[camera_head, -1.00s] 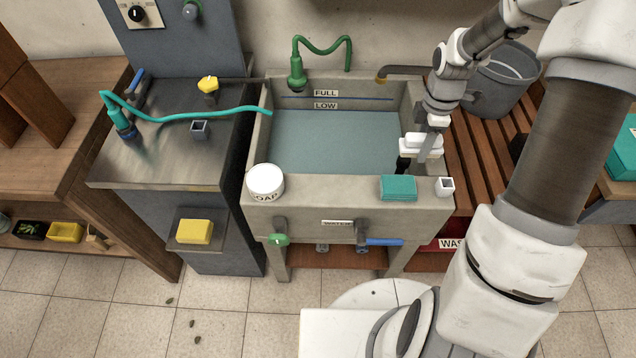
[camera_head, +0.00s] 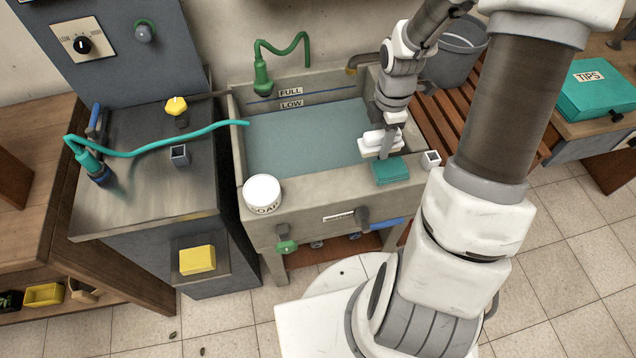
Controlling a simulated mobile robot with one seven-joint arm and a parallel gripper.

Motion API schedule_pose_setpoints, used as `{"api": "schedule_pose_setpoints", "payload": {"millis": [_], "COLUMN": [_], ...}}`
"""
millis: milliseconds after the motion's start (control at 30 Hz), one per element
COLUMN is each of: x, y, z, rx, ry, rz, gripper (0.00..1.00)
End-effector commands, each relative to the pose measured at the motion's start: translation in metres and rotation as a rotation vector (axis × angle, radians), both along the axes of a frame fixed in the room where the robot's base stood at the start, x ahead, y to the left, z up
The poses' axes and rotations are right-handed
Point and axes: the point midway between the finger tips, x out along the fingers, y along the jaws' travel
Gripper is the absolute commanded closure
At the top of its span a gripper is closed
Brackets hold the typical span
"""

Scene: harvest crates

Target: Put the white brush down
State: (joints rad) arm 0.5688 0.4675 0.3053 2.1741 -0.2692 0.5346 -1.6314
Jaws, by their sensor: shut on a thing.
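My gripper (camera_head: 384,154) is above the right part of the sink's front rim, close behind the teal block. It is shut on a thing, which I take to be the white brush. The brush is small here and partly hidden by the hand, and I cannot tell its outline from the white gripper parts. The stone sink (camera_head: 312,202) holds grey-green water. The teal block (camera_head: 391,171) lies on its front rim at the right. I cannot tell whether the held thing touches the rim.
A round white soap tub (camera_head: 262,193) stands on the rim's left front corner, and a small white holder (camera_head: 431,159) on the right corner. The rim between tub and teal block is clear. A grey bucket (camera_head: 455,55) stands on the slatted bench behind right.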

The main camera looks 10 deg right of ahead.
Motion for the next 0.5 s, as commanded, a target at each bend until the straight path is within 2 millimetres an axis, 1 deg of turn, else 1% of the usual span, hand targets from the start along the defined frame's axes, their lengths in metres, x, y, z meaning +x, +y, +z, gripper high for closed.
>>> {"api": "schedule_pose_setpoints", "payload": {"millis": [67,167,500], "x": [-0.002,-0.003,-0.003], "y": [0.001,0.009,0.071], "z": [0.000,-0.006,-0.044], "rx": [0.000,0.000,0.000], "ry": [0.000,0.002,0.003], "rz": [0.001,0.006,0.008], "gripper": [1.00,1.00,1.00]}}
